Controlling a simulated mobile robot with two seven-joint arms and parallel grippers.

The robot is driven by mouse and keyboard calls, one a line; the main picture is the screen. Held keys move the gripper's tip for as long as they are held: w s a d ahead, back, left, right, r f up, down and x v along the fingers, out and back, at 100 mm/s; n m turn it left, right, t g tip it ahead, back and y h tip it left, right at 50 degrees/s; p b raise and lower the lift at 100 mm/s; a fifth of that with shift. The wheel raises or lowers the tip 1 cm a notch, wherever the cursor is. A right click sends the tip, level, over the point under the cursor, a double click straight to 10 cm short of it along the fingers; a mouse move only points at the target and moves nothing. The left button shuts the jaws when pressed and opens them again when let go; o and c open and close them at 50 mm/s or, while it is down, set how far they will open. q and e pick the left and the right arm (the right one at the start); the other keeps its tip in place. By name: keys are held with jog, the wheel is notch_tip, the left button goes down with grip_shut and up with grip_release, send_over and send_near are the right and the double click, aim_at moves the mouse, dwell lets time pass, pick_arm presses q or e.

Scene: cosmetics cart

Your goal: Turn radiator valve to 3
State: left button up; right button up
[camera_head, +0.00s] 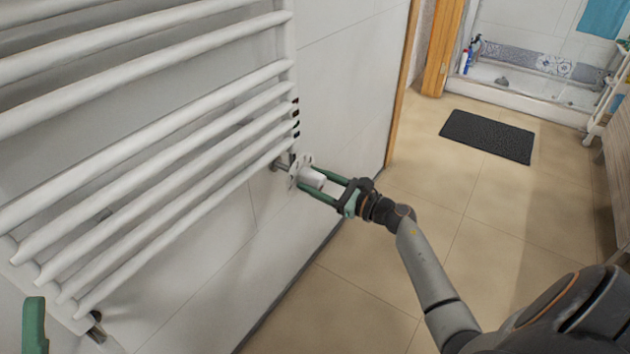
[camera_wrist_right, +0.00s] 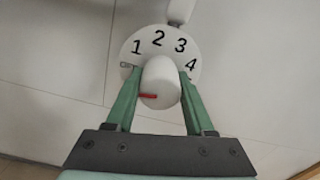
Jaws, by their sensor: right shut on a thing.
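The radiator valve has a white round dial (camera_wrist_right: 160,44) numbered 1 to 4 in the right wrist view. A white knob (camera_wrist_right: 159,75) stands in front of the dial. The knob's red mark (camera_wrist_right: 148,97) lies low on it and reaches toward the left, below the 1 side. In the head view the knob (camera_head: 312,179) and dial (camera_head: 302,166) sit at the radiator's lower right corner. My right gripper (camera_head: 318,182) is shut on the knob, one green finger on each side. One green finger of my left gripper (camera_head: 34,325) shows at the lower left edge; its other finger is hidden.
The white tube radiator (camera_head: 150,127) fills the left side, close to the valve. The tiled wall (camera_head: 345,75) is behind it. Open tiled floor (camera_head: 420,170) lies to the right, with a dark mat (camera_head: 488,136) and a shower beyond.

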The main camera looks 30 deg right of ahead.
grip_shut()
